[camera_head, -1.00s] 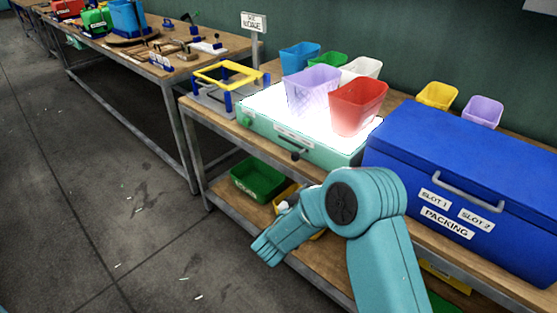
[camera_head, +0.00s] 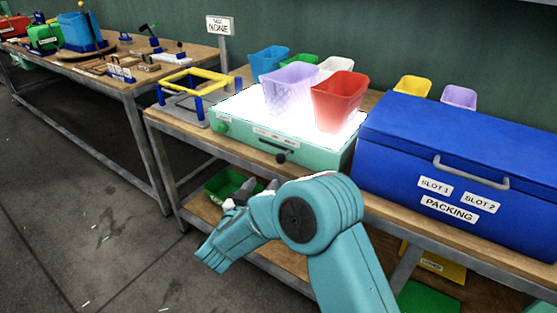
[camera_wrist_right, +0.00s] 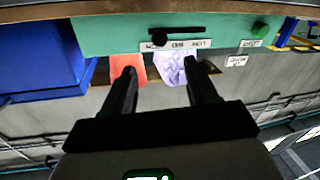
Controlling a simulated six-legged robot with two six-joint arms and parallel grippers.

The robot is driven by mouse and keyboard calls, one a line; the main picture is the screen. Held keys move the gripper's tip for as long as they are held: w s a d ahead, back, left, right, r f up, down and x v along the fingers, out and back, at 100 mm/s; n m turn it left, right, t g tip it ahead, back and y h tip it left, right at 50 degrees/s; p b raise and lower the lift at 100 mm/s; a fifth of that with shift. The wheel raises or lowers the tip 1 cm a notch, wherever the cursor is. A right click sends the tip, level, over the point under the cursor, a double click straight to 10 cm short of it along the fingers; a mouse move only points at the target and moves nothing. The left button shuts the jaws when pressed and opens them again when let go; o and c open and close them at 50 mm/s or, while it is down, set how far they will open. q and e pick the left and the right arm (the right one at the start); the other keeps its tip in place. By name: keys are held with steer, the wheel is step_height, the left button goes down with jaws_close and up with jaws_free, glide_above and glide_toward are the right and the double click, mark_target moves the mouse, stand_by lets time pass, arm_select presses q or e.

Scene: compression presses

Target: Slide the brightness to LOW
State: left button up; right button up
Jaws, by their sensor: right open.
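The light box (camera_head: 240,128) is a mint-green case with a glowing white top, on the near bench. Its front has a dark slot with a black slider knob (camera_head: 281,158). In the right wrist view the knob (camera_wrist_right: 158,38) sits towards the left end of the slot, beside a label strip (camera_wrist_right: 178,45) too small to read surely. My right gripper (camera_head: 258,187) is in front of and below the box front, apart from the knob. In the wrist view its two fingers (camera_wrist_right: 160,68) are spread with nothing gripped. My left gripper is out of view.
A red bin (camera_head: 338,98) and a lilac bin (camera_head: 288,90) stand on the glowing top. A blue packing chest (camera_head: 450,150) is right of the box. A green knob (camera_head: 222,127) is on the box's left front. A green bin (camera_head: 222,183) sits on the shelf below.

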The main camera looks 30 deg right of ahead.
mark_target(279, 161)
steer(key=x, duration=1.3)
steer(key=shift+w+d, duration=0.2)
steer(key=shift+d, duration=0.15)
jaws_close()
